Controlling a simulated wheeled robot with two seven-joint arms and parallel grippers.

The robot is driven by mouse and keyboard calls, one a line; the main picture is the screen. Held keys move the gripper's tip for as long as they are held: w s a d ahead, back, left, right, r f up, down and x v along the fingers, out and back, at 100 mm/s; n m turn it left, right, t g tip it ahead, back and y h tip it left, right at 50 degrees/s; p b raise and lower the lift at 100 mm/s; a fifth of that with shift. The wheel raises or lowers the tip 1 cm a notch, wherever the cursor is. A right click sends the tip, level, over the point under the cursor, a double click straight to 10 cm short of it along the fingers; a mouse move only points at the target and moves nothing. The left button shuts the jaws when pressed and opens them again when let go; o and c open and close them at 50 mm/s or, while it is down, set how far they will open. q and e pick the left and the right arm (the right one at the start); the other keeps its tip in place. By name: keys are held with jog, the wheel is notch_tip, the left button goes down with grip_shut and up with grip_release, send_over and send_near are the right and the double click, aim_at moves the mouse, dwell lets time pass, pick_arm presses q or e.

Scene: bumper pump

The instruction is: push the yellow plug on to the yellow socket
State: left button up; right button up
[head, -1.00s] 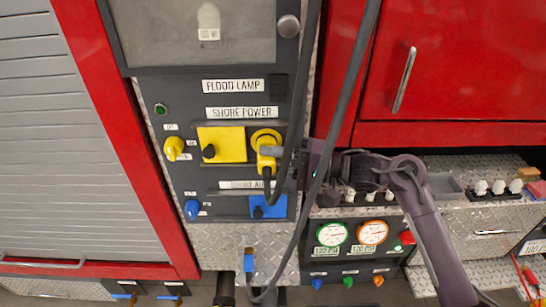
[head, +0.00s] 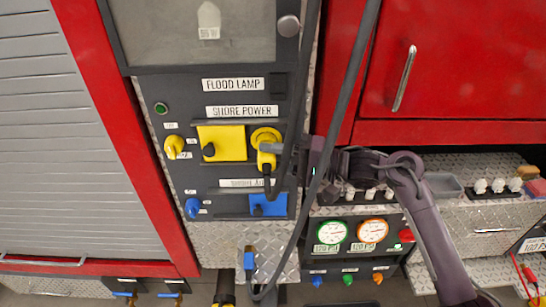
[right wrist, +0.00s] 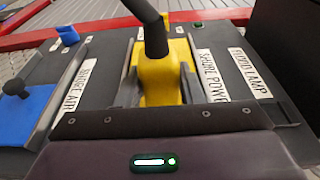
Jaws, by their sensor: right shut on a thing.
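The yellow plug (head: 266,160) with its black cable is at the yellow socket (head: 266,136) on the shore power panel. It sits over the lower part of the round socket, and I cannot tell how far in it is. My right gripper (head: 275,149) comes in from the right and is shut on the plug. In the right wrist view the two fingers (right wrist: 157,85) stand on either side of the yellow plug (right wrist: 160,72), whose black cable rises out of it. The socket is hidden behind the plug there. My left gripper is not in view.
A yellow cover (head: 222,144) is left of the socket, with a yellow knob (head: 174,146) farther left. A blue cover (head: 268,205) is below. Hanging black cables (head: 345,120) cross in front of the panel. Gauges (head: 332,232) sit at the lower right.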

jog(key=shift+w+r, duration=0.1)
jog(key=o, duration=1)
